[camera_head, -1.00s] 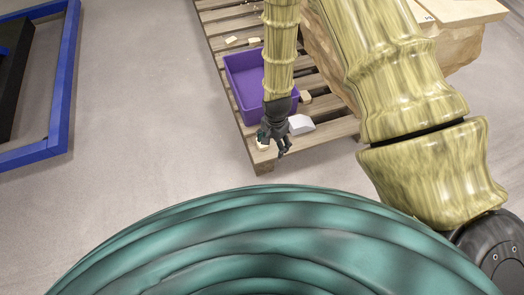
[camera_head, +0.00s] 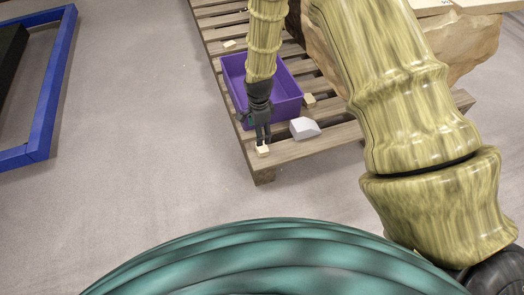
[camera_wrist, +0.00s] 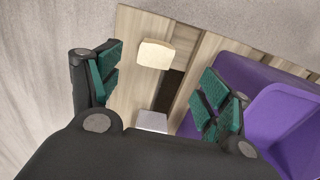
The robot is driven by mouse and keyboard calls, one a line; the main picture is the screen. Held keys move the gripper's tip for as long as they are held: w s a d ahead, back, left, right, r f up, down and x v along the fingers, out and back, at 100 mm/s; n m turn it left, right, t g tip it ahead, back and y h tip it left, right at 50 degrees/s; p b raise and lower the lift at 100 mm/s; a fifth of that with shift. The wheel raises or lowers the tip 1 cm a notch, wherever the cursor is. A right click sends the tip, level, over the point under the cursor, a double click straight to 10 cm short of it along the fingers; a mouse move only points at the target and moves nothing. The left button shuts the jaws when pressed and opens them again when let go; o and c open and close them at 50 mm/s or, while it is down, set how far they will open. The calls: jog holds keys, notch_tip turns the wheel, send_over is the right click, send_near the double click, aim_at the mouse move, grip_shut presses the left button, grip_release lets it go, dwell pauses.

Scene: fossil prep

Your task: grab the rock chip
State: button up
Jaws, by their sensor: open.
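The cream rock chip (camera_head: 263,151) lies on the near end of a wooden pallet (camera_head: 290,150), just below my gripper (camera_head: 262,138) in the head view. In the wrist view the chip (camera_wrist: 155,54) lies on a slat. It shows between the two green-padded fingers of my gripper (camera_wrist: 160,86), toward the upper part of the gap. My gripper is open and empty, and I cannot tell its exact height above the chip.
A purple bin (camera_head: 290,103) stands on the pallet close behind my gripper. A grey-white block (camera_head: 304,128) lies to the right of the chip. Other cream pieces (camera_head: 309,100) (camera_head: 229,43) lie near the bin. A large rock (camera_head: 460,45) stands at back right. The floor at left is clear up to a blue frame (camera_head: 45,120).

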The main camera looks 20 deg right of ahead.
jog(key=b, duration=0.2)
send_over(262, 147)
jog(key=f, duration=0.4)
jog(key=shift+w+a+f, duration=0.25)
jog(key=shift+w+a, duration=0.1)
jog(key=shift+w, duration=0.05)
jog(key=f+b, duration=0.2)
jog(key=f, duration=0.1)
jog(key=f+b, duration=0.1)
jog(key=f, duration=0.1)
jog(key=shift+s+d+f+b, duration=0.1)
jog(key=shift+s+d+b, duration=0.15)
jog(key=shift+d+b, duration=0.1)
jog(key=c, duration=1.2)
